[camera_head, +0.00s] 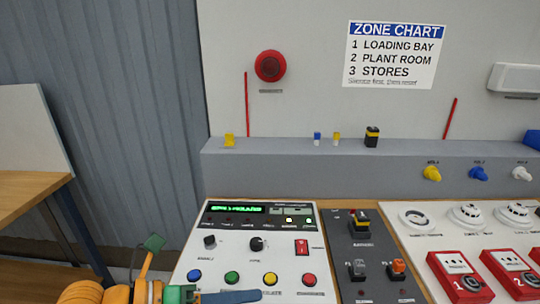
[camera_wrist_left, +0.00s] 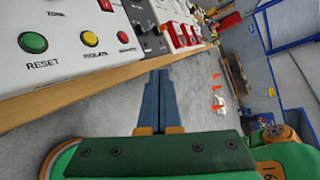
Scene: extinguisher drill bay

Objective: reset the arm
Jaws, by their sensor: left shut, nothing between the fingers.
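My left gripper (camera_head: 256,296) reaches in from the bottom left of the head view, with its blue fingers pointing right. They lie below the row of buttons in the picture, along the front of the white control panel (camera_head: 225,256). In the left wrist view the two fingers (camera_wrist_left: 158,75) are together, with nothing between them. The panel has blue (camera_head: 194,276), green (camera_head: 232,278), yellow (camera_head: 270,279) and red (camera_head: 309,280) buttons. The wrist view labels the green one RESET (camera_wrist_left: 33,42); the fingers are apart from it. My right gripper is out of view.
A grey switch panel (camera_head: 345,241) and red call points (camera_head: 459,277) stand right of the control panel. A grey ledge (camera_head: 290,165) runs behind. The wooden bench edge (camera_wrist_left: 75,98) is close to the fingers. A wooden table (camera_head: 28,190) stands at left.

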